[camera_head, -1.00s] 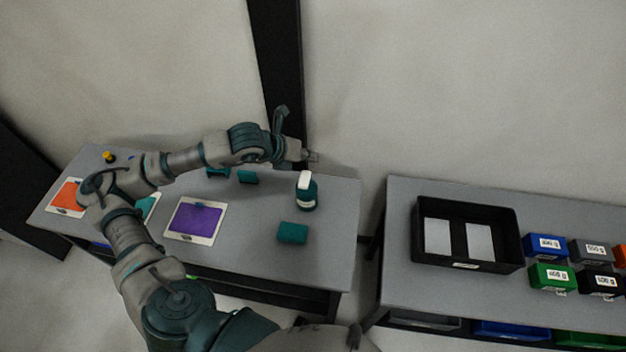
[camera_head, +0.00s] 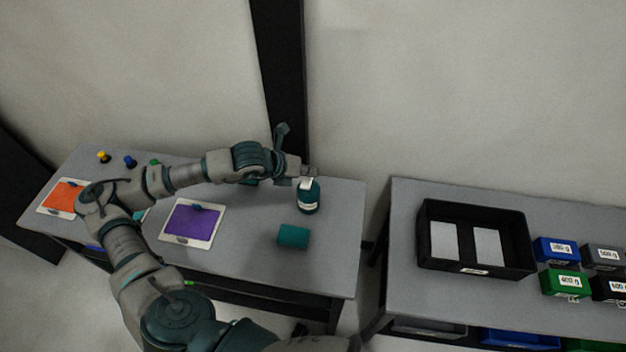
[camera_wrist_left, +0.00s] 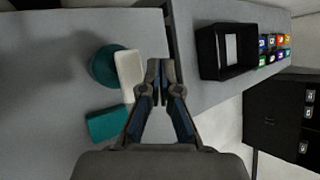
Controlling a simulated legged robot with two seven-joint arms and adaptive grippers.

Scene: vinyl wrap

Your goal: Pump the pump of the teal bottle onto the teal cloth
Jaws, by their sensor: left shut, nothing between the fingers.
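The teal bottle (camera_head: 308,197) with its white pump (camera_head: 306,183) stands upright at the right end of the left table. It also shows in the left wrist view (camera_wrist_left: 104,66), with the pump (camera_wrist_left: 129,70) pointing towards the cloth side. The teal cloth (camera_head: 293,236) lies folded on the table in front of the bottle and also shows in the left wrist view (camera_wrist_left: 107,124). My left gripper (camera_head: 311,172) is shut and empty, just above and behind the pump. In the left wrist view its fingertips (camera_wrist_left: 160,67) are beside the pump; I cannot tell whether they touch it. My right gripper is not in view.
An orange panel (camera_head: 63,197) and a purple panel (camera_head: 192,222) lie on the left table. Small yellow (camera_head: 103,157) and blue (camera_head: 130,161) items stand at the back. A second table holds a black tray (camera_head: 475,266) and several coloured bins (camera_head: 566,283).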

